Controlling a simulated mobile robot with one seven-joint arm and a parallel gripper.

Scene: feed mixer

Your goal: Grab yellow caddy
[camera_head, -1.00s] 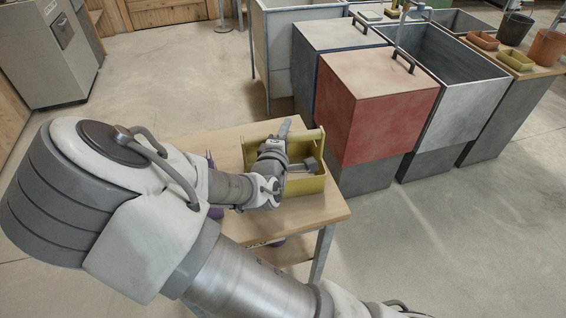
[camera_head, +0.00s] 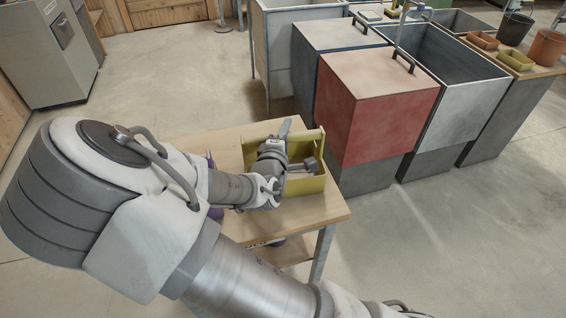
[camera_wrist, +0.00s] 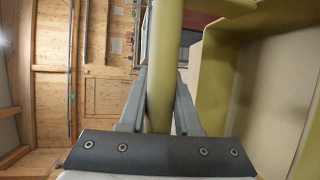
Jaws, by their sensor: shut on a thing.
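The yellow caddy (camera_head: 304,185) is an open box with a bar handle, standing on the small wooden table in the head view. My gripper (camera_wrist: 158,95) is shut on the caddy's handle bar, which runs between the two fingers in the wrist view. The caddy's yellow side wall (camera_wrist: 220,70) shows at the right of that view. In the head view my wrist covers part of the caddy and its handle, and the fingertips are hard to see. I cannot tell whether the caddy's base is touching the tabletop.
The wooden table (camera_head: 322,208) has bare top at its front right corner. A red-fronted bin (camera_head: 380,110) with a lid stands close behind it at the right. Several more bins stand alongside. A purple thing (camera_head: 214,212) is partly hidden behind my arm. The floor at the right is clear.

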